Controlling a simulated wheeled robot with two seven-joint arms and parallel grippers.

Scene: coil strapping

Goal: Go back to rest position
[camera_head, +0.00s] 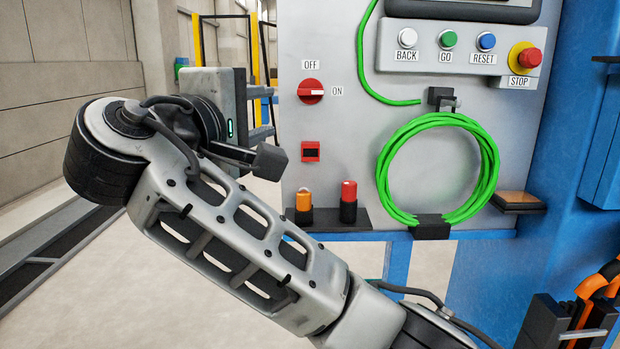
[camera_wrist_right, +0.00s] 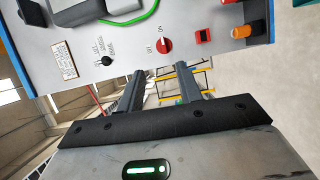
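My right arm comes in from the bottom right of the head view and reaches across to the left. Its right gripper (camera_head: 268,160) is in front of the left edge of the grey control panel (camera_head: 345,140), touching nothing that I can see. In the right wrist view the two dark fingers (camera_wrist_right: 160,72) stand apart with nothing between them, so it is open and empty. My left gripper is not in view. A coiled green hose (camera_head: 487,150) hangs on the panel, resting on a black holder (camera_head: 431,228).
The panel has a red OFF/ON switch (camera_head: 311,91), a button box (camera_head: 460,62) and a red STOP knob (camera_head: 528,58). Orange (camera_head: 303,200) and red (camera_head: 349,190) capped items stand on a small black shelf. Orange cables (camera_head: 592,290) are at bottom right. Open floor shows at left.

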